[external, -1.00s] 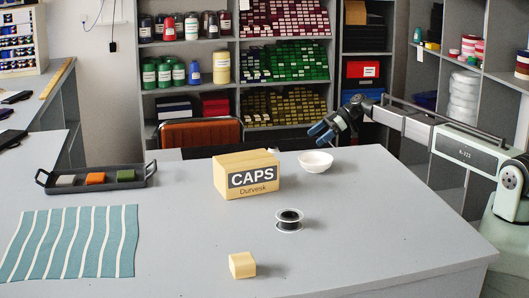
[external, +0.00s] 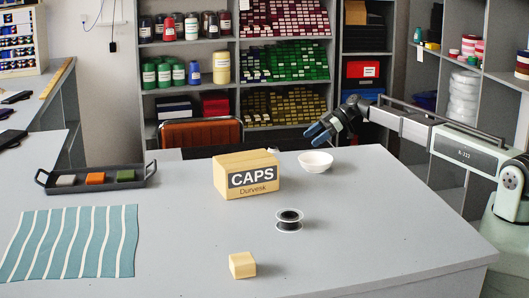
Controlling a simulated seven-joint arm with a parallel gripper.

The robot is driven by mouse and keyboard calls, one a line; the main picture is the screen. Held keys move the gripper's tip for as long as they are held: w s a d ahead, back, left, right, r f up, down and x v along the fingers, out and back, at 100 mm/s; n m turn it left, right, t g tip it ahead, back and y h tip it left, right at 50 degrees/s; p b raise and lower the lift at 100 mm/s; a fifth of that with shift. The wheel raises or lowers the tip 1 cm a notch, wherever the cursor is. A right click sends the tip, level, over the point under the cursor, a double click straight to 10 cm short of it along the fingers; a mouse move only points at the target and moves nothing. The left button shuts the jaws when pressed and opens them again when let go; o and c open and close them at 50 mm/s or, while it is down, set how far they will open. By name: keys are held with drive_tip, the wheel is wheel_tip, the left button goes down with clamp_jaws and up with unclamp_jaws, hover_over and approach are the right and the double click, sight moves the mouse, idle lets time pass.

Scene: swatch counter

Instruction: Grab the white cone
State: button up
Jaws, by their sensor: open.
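No whole white cone shows in the external view. A small whitish tip (external: 273,151) peeks over the back right edge of the CAPS box (external: 227,181); the box hides the rest, and I cannot tell what it is. My gripper (external: 319,134) is open and empty, raised above the back of the counter, near a white bowl (external: 316,166) and to the right of the box.
A black spool with pale rims (external: 289,221) and a wooden block (external: 242,265) stand on the grey counter (external: 380,235). A dark tray (external: 142,183) with coloured blocks and a striped cloth (external: 70,243) lie at left. The counter's right side is clear.

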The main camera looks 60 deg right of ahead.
drive_tip(key=w+a+r+n+g, duration=0.1)
drive_tip(key=a+r, duration=0.3)
drive_tip(key=a, duration=0.4)
drive_tip(key=w+a+r+n+h, duration=0.1)
drive_tip(key=a+r+n, duration=0.15)
drive_tip(key=a, duration=0.55)
drive_tip(key=w+a+r+n+g, duration=0.15)
drive_tip(key=a+r, duration=0.25)
drive_tip(key=a, duration=0.4)
drive_tip(key=m+h, duration=0.5)
drive_tip(key=m, duration=0.2)
approach(278, 147)
drive_tip(key=w+a, duration=0.1)
drive_tip(key=w, duration=0.1)
drive_tip(key=f+m, duration=0.1)
drive_tip(key=f, duration=0.1)
drive_tip(key=w+f+m, duration=0.1)
drive_tip(key=f, duration=0.1)
drive_tip(key=w+a+f+m, duration=0.1)
drive_tip(key=f, duration=0.2)
drive_tip(key=shift+w+g, duration=0.15)
drive_tip(key=shift+g, duration=0.2)
drive_tip(key=shift+s+x, duration=0.1)
drive_tip(key=shift+x, duration=1.55)
drive_tip(key=shift+s+x, duration=0.15)
drive_tip(key=shift+x, duration=1.5)
drive_tip(key=shift+f, duration=0.1)
drive_tip(key=c, duration=1.2)
